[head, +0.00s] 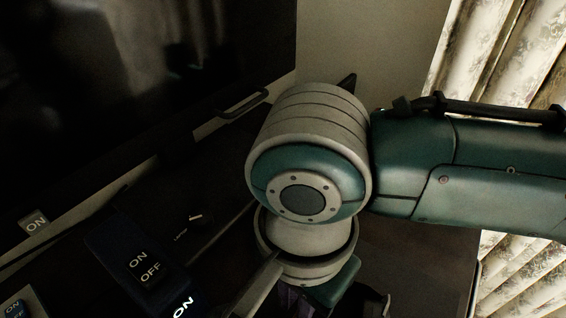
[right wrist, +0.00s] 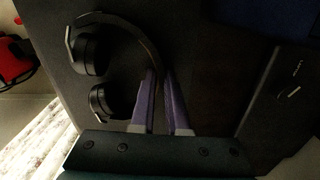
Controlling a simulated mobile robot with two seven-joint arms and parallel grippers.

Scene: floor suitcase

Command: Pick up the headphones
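The black headphones (right wrist: 97,98) lie on a dark surface in the left half of the right wrist view. Their two ear cups face left and the headband curves over towards the right. My right gripper (right wrist: 162,73) is open, with its two purple fingers apart. Its fingertips are at the right side of the headband, which seems to run between them; contact cannot be told. In the head view my right arm comes in from the right and hides most of its gripper; the headphones cannot be made out there. My left gripper is not in view.
A large dark screen (head: 130,70) fills the upper left of the head view. Dark boxes marked ON and OFF (head: 138,262) stand at the lower left. A dark flat object (right wrist: 282,95) lies at the right of the right wrist view, and a red object (right wrist: 15,62) shows at the left.

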